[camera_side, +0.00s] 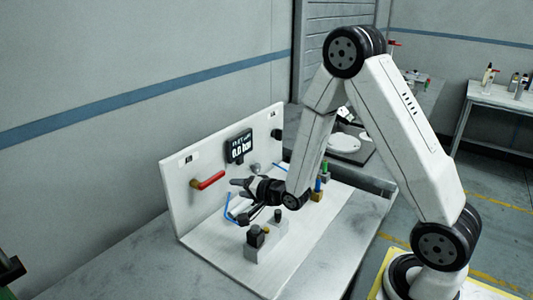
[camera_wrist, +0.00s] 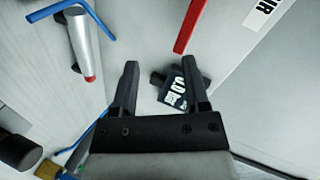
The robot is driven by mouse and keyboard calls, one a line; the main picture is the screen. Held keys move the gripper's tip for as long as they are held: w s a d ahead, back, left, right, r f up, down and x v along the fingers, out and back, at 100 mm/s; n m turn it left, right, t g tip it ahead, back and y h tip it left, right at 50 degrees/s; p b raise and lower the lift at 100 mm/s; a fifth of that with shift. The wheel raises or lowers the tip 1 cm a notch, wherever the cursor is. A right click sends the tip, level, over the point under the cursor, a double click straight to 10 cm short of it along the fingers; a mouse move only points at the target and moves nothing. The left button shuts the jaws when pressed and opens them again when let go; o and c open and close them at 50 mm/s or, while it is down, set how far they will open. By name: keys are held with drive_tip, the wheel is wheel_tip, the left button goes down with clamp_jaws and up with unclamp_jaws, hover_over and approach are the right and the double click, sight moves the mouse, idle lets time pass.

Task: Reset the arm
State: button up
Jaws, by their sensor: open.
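My gripper (camera_side: 236,187) is open in front of the upright white panel (camera_side: 178,218), close to the red lever (camera_side: 209,180) and below the dark pressure display (camera_side: 238,147). In the wrist view my gripper (camera_wrist: 160,63) has its two black fingers well apart, with nothing held between them. The display (camera_wrist: 176,93) shows past the fingers, partly hidden by the right one. The red lever (camera_wrist: 189,26) lies beyond the fingertips, apart from them. My arm is bent, with its elbow high and its forearm reaching down to the white base board (camera_side: 211,261).
A blue bent tube (camera_side: 229,208) stands near the gripper in the side view. A silver cylinder with a red end (camera_wrist: 84,42) shows in the wrist view. A block with black and brass fittings (camera_side: 262,241) stands on the board. A bench (camera_side: 505,99) stands far right.

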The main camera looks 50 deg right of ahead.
drive_tip(key=s+a+r+n+g, duration=0.1)
drive_tip(key=s+a+n+g, duration=0.1)
drive_tip(key=s+n+g, duration=0.4)
drive_tip(key=s+a+n+g, duration=0.3)
drive_tip(key=s+n+g, duration=0.2)
drive_tip(key=s, duration=0.7)
drive_tip(key=n, duration=0.2)
drive_tip(key=shift+s+a+r+n+g, duration=0.2)
drive_tip(key=shift+s+r+n+g, duration=0.1)
drive_tip(key=shift+r+n+g, duration=0.1)
